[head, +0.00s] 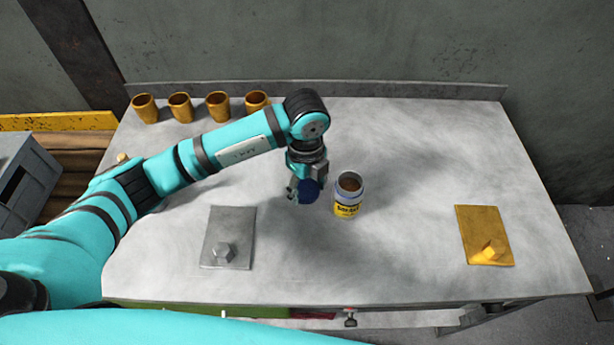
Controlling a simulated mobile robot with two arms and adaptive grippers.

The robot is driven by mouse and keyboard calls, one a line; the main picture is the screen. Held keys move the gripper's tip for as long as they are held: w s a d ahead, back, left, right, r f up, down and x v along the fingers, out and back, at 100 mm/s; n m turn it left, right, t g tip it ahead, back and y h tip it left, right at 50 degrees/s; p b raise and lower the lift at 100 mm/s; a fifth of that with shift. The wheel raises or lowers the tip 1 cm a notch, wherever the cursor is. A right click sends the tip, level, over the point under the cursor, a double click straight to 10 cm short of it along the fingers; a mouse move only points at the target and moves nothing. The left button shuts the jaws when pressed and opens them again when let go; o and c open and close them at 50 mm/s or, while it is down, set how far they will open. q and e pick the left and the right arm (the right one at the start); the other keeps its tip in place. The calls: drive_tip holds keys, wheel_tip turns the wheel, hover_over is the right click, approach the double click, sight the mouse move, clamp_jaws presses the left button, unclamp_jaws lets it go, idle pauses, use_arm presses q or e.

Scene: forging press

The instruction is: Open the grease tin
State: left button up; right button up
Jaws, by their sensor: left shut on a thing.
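The grease tin (347,208) stands upright on the metal table, right of the middle of the picture. It has a yellow label and its top is open, with brown content showing inside. My left gripper (302,191) is just left of the tin, apart from it and above the table. It is shut on a dark blue round lid (309,190), partly hidden behind the fingers. My right gripper is not in view.
The grey table (400,140) has several brass cups (180,107) along its back left. A grey plate with a hex piece (228,238) lies at front left, a yellow plate with a yellow piece (483,234) at right. A grey crate (22,185) stands left of the table.

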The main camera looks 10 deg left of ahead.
sight(306, 182)
use_arm(q)
drive_tip(key=w, duration=0.4)
drive_tip(key=shift+a+f, duration=0.15)
drive_tip(key=shift+a, duration=0.2)
drive_tip(key=shift+f+p, duration=0.7)
drive_tip(key=shift+f, duration=1.1)
drive_tip(key=shift+f, duration=0.1)
drive_tip(key=o, duration=1.3)
